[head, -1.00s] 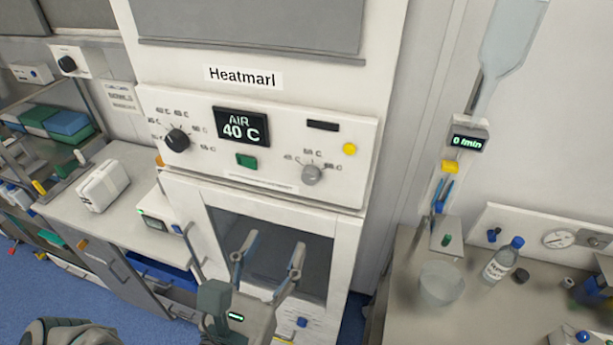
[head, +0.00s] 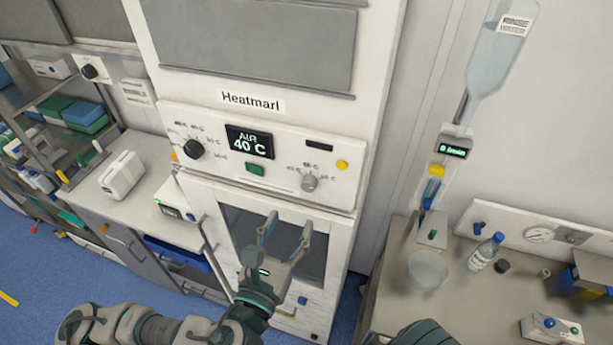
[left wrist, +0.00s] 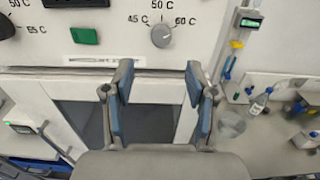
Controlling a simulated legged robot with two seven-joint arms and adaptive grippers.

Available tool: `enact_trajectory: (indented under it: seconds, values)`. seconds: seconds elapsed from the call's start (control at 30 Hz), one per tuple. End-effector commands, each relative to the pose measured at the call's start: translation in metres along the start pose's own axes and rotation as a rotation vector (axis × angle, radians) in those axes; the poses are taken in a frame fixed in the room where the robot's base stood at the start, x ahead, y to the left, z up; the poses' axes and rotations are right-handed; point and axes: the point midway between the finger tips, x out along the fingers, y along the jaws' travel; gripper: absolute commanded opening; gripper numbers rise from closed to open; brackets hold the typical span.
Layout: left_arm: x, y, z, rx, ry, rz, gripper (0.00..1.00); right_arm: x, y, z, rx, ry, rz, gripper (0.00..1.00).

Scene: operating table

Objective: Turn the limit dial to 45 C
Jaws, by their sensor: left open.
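The heating cabinet's control panel (head: 215,150) carries two dials. The small grey dial (head: 309,183) at its right has a printed scale; in the left wrist view the grey dial (left wrist: 161,36) has 45 C at its left, 50 C above and 60 C at its right. Where its pointer stands is hard to tell. The black dial (head: 194,149) is at the panel's left. My left gripper (head: 288,222) is open and empty, in front of the cabinet door and below the grey dial, apart from it. In the left wrist view its two fingers (left wrist: 159,72) stand below the dial.
A display (head: 249,142) reads AIR 40 C, with a green button (head: 255,170) below it. A yellow button (head: 342,165) is right of the grey dial. The cabinet's glass door (head: 238,222) is below the panel. A bench (head: 390,290) with a bottle (head: 487,251) stands at the right.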

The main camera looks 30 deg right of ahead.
Motion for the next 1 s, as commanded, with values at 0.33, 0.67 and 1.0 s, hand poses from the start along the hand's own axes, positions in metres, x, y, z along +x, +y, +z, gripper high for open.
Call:
enact_trajectory:
  seconds: [0.33,0.67,1.0]
  values:
    - [0.062,-0.001,-0.001,0.001,0.003,-0.001,0.57,-0.025,0.001,-0.004,0.0,0.0,0.0,0.4]
    - [0.09,-0.001,-0.002,0.002,0.0,-0.003,0.57,-0.029,0.0,-0.004,0.001,0.001,0.0,0.4]
    - [0.09,-0.001,-0.002,0.001,0.0,-0.003,0.29,-0.029,0.0,-0.004,0.001,0.001,0.0,0.4]
